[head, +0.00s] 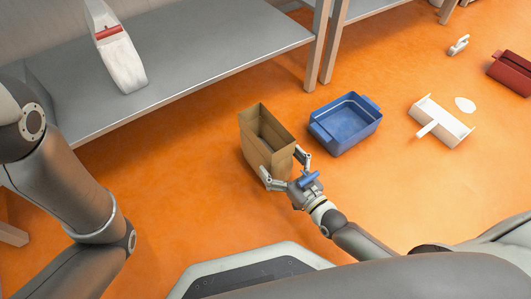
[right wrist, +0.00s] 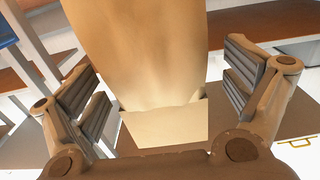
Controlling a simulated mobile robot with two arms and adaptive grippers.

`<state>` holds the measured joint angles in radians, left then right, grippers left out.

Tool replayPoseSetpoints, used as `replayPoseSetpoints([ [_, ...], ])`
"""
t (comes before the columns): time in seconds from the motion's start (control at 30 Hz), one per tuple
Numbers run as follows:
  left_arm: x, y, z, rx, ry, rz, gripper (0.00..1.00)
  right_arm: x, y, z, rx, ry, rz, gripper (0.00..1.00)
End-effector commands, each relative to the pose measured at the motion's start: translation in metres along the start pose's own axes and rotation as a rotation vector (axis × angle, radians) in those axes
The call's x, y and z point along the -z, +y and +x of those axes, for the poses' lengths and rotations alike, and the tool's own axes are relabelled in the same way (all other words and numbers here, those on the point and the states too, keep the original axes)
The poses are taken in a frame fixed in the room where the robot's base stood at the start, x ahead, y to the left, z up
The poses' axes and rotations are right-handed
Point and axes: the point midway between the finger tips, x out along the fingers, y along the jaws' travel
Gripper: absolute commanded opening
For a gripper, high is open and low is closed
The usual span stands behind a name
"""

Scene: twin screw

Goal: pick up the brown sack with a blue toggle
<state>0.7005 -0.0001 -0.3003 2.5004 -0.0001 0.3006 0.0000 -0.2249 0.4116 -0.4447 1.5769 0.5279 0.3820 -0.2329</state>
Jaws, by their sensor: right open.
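The brown sack (head: 267,141) stands upright and open-topped on the orange floor, left of the blue tray. My right gripper (head: 286,167) is at the sack's near right side, its fingers open and spread on either side of a corner. In the right wrist view, the tan sack wall (right wrist: 155,60) fills the space between the spread fingers of my right gripper (right wrist: 168,85), with gaps on both sides. A small blue bar (head: 310,178) shows at the gripper's palm; I cannot tell whether it is the toggle. My left arm shows at the left, but its gripper is out of view.
A blue tray (head: 346,121) stands just right of the sack. A white tray (head: 447,119) and a red bin (head: 511,74) lie farther right. A grey shelf (head: 215,45) bears a white bag with a red bar (head: 120,60). Floor left of the sack is clear.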

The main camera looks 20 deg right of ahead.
Motion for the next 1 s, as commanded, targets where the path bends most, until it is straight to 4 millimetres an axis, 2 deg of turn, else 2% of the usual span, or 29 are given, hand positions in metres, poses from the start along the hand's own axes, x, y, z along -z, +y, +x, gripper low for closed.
replayPoseSetpoints([
  [0.1,0.006,0.004,-0.018,0.0,0.0,0.0,0.4,-0.003,0.002,0.015,0.0,0.005,0.002,0.96],
  [0.3,0.012,0.007,-0.034,-0.001,0.0,0.0,0.4,0.0,0.003,0.038,-0.001,0.004,0.002,0.96],
  [0.43,0.013,0.008,-0.036,-0.001,0.0,0.0,0.4,0.002,0.003,0.045,0.0,0.002,0.001,0.96],
  [0.67,0.012,0.007,-0.035,-0.001,0.0,0.0,0.4,0.003,0.003,0.046,0.0,0.001,0.001,0.96],
  [1.0,0.012,0.007,-0.035,-0.001,0.0,0.0,0.4,0.003,0.003,0.046,0.0,0.0,0.001,0.53],
])
